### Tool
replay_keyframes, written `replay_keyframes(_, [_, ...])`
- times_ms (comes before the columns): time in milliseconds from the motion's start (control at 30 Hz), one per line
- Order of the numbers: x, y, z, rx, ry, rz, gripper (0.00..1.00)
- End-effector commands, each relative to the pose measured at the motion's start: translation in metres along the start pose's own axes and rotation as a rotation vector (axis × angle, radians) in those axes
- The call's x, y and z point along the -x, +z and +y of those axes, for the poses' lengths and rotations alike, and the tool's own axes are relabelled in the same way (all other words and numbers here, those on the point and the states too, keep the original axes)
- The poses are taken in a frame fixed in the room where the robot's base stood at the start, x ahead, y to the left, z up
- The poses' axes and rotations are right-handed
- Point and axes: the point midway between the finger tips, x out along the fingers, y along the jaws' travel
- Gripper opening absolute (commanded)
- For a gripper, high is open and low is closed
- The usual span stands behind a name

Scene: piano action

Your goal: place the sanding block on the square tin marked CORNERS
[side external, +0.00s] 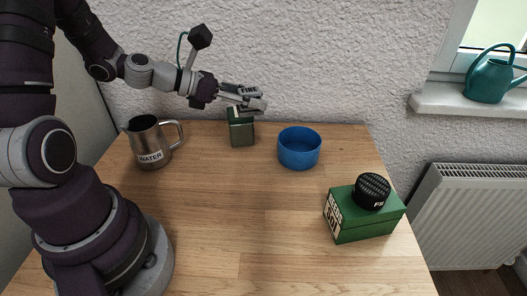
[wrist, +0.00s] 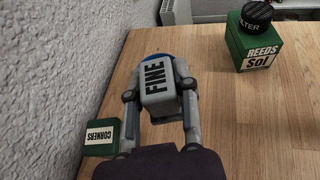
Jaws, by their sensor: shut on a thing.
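My gripper (wrist: 160,100) is shut on the sanding block (wrist: 157,82), a grey block marked FINE. In the side view, my gripper (side external: 257,98) holds it in the air near the back wall, just above and slightly right of the square tin (side external: 241,133). The tin is dark green and stands on the table by the wall.
A blue bowl (side external: 299,150) stands right of the tin; the held block mostly hides it in the wrist view. A steel WATER jug (side external: 150,143) is at left. A green REEDS box (side external: 365,222) with a black round tin (side external: 371,190) on top is at right. The table's middle is clear.

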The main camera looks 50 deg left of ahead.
Motion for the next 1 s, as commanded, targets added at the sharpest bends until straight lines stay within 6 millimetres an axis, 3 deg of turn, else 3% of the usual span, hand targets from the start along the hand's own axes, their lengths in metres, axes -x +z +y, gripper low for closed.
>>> replay_keyframes(100, [-0.005, 0.018, 0.024, 0.033, 0.107, -0.004, 0.0])
replay_keyframes(167, [-0.006, 0.02, 0.043, 0.065, 0.175, -0.002, 0.0])
replay_keyframes(333, [-0.002, 0.014, 0.095, 0.141, 0.345, 0.001, 0.0])
replay_keyframes(500, [0.003, 0.004, 0.125, 0.187, 0.445, 0.003, 0.0])
replay_keyframes(800, [-0.017, -0.048, 0.128, 0.199, 0.457, 0.007, 0.0])
replay_keyframes(1000, [-0.025, -0.069, 0.128, 0.192, 0.457, 0.005, 0.0])
